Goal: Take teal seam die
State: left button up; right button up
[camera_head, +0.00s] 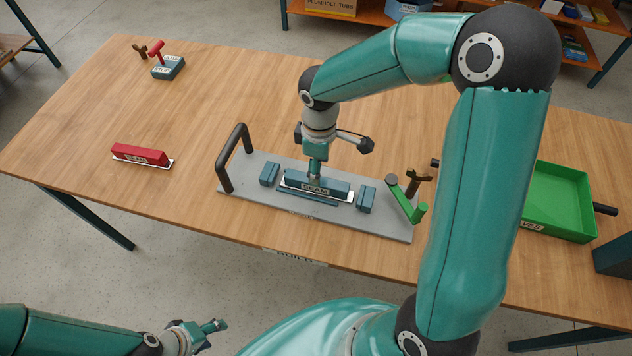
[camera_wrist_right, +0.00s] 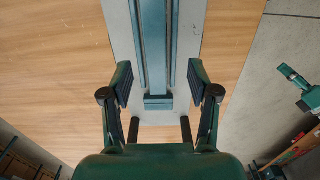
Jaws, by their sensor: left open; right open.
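The teal seam die (camera_head: 318,188), marked "SEAM", lies on the grey fixture plate (camera_head: 250,203) in the middle of the table. My right gripper (camera_head: 316,172) points down directly over it in the head view. In the right wrist view my right gripper (camera_wrist_right: 160,94) is open, its fingers apart on either side of the plate strip. A long teal bar (camera_wrist_right: 154,45) runs up that strip; I cannot tell whether it is the die. No contact can be made out. My left gripper (camera_head: 214,328) is open and empty at the bottom left, away from the die.
A black handle (camera_head: 226,160) and a green lever (camera_head: 409,200) stand on the plate, with small teal blocks (camera_head: 367,199) beside the die. A red die (camera_head: 140,154) lies left. A teal box (camera_head: 168,68) stands at the back left; a green tray (camera_head: 556,205) at right.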

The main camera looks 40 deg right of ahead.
aim_at(293, 179)
notch_tip(293, 179, down, 2)
jog(key=shift+s, duration=0.1)
jog(key=shift+w+f+p, duration=0.15)
jog(key=shift+w+f, duration=0.05)
jog(key=shift+f, duration=0.75)
jog(key=shift+w+f+p, duration=0.15)
jog(key=shift+f+p, duration=0.05)
jog(key=shift+f, duration=0.75)
jog(key=shift+w+f+p, duration=0.15)
jog(key=shift+w+f, duration=0.05)
jog(key=shift+f, duration=0.75)
grip_shut()
jog(key=shift+r, duration=0.1)
